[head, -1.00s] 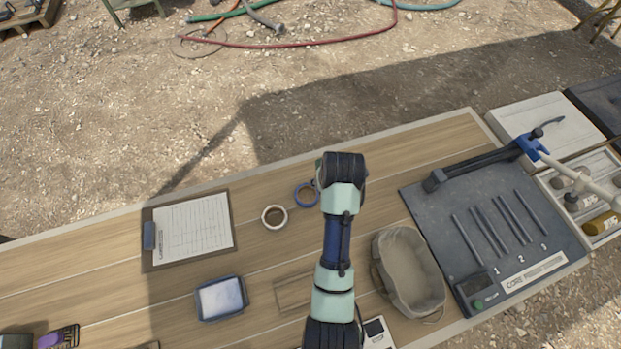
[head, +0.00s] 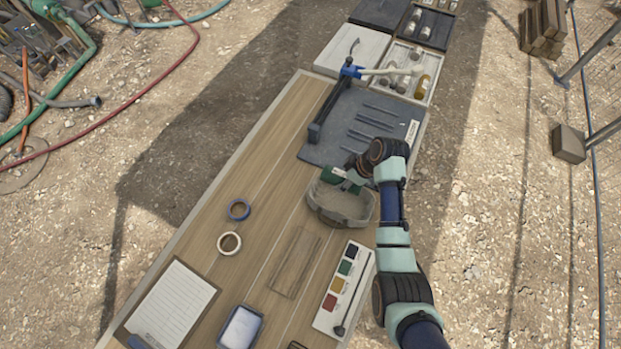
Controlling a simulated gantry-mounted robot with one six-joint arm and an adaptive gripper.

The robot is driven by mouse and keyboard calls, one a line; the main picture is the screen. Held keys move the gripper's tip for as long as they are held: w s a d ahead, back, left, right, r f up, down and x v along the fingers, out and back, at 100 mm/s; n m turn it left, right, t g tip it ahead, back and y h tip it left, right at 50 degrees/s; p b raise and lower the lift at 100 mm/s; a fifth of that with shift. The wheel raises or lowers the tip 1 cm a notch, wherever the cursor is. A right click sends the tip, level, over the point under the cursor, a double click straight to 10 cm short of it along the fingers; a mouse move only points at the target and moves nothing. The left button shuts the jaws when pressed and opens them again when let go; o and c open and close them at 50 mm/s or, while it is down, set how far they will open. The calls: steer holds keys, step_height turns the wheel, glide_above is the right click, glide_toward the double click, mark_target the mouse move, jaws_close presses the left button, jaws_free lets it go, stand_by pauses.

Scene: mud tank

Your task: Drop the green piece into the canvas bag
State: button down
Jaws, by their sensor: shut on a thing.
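The canvas bag (head: 341,217) stands open-topped on the wooden table, left of my forearm in the head view. My gripper (head: 340,176) is over the far side of the bag's opening, partly hidden by my wrist. It is shut on the green piece (head: 330,175), a small dark green block at the bag's far rim in the picture. I cannot tell how far above the rim the piece is.
Beyond the bag lies a dark board (head: 364,128) with slots and a blue-handled lever tool (head: 350,71). A colour card (head: 345,288) lies nearer. Blue tape (head: 238,209) and white tape (head: 229,243) lie left. The table between tape and bag is clear.

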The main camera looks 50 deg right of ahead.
steer(key=shift+s+d+r, duration=0.1)
steer(key=shift+s+d, duration=0.25)
steer(key=shift+s, duration=0.1)
steer(key=b, duration=0.8)
glide_above(337, 203)
steer(key=s, duration=0.1)
step_height(337, 203, down, 8)
steer(key=shift+s+d+f+b, duration=0.1)
steer(key=shift+f+b, duration=1.15)
steer(key=shift+f, duration=0.8)
steer(key=shift+s+d+f+b, duration=0.1)
steer(key=shift+f+b, duration=1.15)
steer(key=shift+f, duration=0.8)
steer(key=shift+f, duration=0.35)
steer(key=shift+c, duration=1.4)
jaws_free()
steer(key=shift+f, duration=0.1)
